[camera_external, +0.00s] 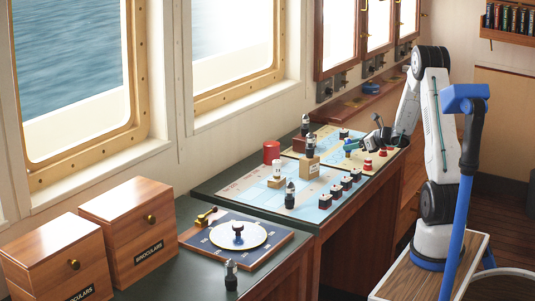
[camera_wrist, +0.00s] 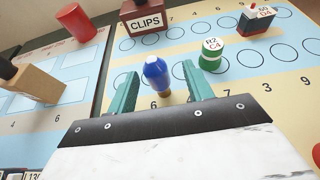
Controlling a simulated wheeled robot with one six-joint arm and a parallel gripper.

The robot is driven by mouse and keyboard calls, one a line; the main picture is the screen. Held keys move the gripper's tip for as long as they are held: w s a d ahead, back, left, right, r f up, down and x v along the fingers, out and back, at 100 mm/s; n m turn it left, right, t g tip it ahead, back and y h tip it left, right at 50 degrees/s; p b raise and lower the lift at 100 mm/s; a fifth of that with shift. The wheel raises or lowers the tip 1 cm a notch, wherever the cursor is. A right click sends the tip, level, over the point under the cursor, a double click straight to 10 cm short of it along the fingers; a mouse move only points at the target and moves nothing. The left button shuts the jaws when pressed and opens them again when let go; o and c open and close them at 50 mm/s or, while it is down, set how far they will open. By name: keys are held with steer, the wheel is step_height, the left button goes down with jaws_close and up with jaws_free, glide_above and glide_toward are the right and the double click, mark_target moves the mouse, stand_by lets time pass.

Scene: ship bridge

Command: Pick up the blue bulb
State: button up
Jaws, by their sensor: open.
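The blue bulb (camera_wrist: 156,74) stands on the board in the wrist view, its rounded blue top up and a pale base below. My gripper (camera_wrist: 159,75) has its two teal fingers spread apart, one on each side of the bulb. A gap shows between the bulb and each finger, so nothing is gripped. In the external view my gripper (camera_external: 352,147) is low over the far part of the chart table, at the end of my arm reaching down from the right. The bulb is too small there to tell clearly from the fingers.
A green-and-white piece (camera_wrist: 211,56) stands just right of the right finger. A brown CLIPS box (camera_wrist: 143,18) and a dark labelled block (camera_wrist: 257,19) are behind. A red cylinder (camera_wrist: 75,22) and a wooden block (camera_wrist: 35,82) are left. Red cones (camera_external: 368,165) stand near my gripper.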

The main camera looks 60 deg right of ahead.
mark_target(344, 156)
steer(key=x, duration=0.4)
steer(key=shift+a+f, duration=0.1)
steer(key=shift+f, duration=0.05)
steer(key=c, duration=1)
steer(key=shift+c, duration=0.2)
